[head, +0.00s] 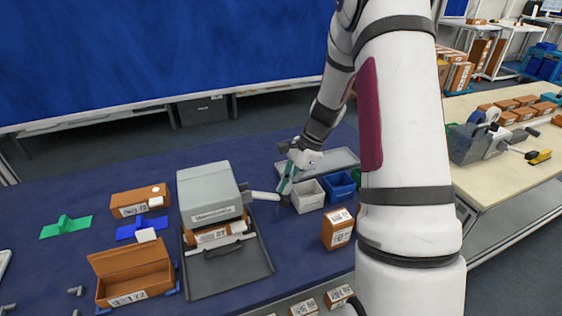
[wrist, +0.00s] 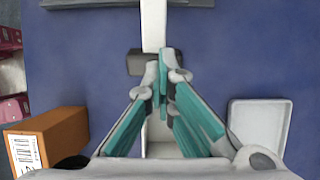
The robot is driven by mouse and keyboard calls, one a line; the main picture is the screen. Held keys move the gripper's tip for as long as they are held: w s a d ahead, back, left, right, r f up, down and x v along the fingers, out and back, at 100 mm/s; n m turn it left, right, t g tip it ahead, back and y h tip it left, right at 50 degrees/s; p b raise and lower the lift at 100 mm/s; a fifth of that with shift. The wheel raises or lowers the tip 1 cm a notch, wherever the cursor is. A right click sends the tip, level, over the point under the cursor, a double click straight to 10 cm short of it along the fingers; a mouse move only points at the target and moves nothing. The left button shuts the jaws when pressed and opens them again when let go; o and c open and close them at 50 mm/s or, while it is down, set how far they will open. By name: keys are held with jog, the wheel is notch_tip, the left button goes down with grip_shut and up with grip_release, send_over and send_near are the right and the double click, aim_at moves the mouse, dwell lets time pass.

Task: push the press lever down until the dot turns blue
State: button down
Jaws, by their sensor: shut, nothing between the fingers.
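The grey press (head: 208,190) stands on the blue table with its lever (head: 263,195), a pale bar, sticking out to the right. In the wrist view the lever (wrist: 153,25) runs down from the top edge to a dark block (wrist: 140,62). My gripper (head: 286,187) is shut and empty, fingers pointing down at the lever's outer end. In the wrist view my gripper (wrist: 167,58) overlaps the lever and block; I cannot tell whether it touches. A brown labelled box (head: 218,234) sits under the press head. I cannot make out the dot.
A white bin (head: 308,196) and a blue bin (head: 340,186) stand just right of my gripper. A brown box (head: 338,229) stands in front of them. An open brown box (head: 133,274) and green and blue pieces lie left of the press.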

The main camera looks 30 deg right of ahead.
jog(key=shift+s+f, duration=0.25)
jog(key=shift+f, duration=0.3)
jog(key=w+v, duration=0.1)
jog(key=v, duration=1.1)
jog(key=shift+s+r, duration=0.2)
jog(key=shift+r, duration=0.3)
jog(key=shift+r, duration=0.1)
jog(key=s+a+r+n+h, duration=0.3)
jog(key=s+a+r+n, duration=0.5)
jog(key=a+r, duration=0.45)
jog(key=s+a+r+n+t+h, duration=0.1)
jog(key=s+a+n+t, duration=0.3)
jog(key=s+a+n, duration=0.3)
jog(key=s+n, duration=0.5)
jog(key=shift+s+a+r+h, duration=0.25)
jog(key=shift+s+r+h, duration=0.1)
jog(key=shift+r+h, duration=0.05)
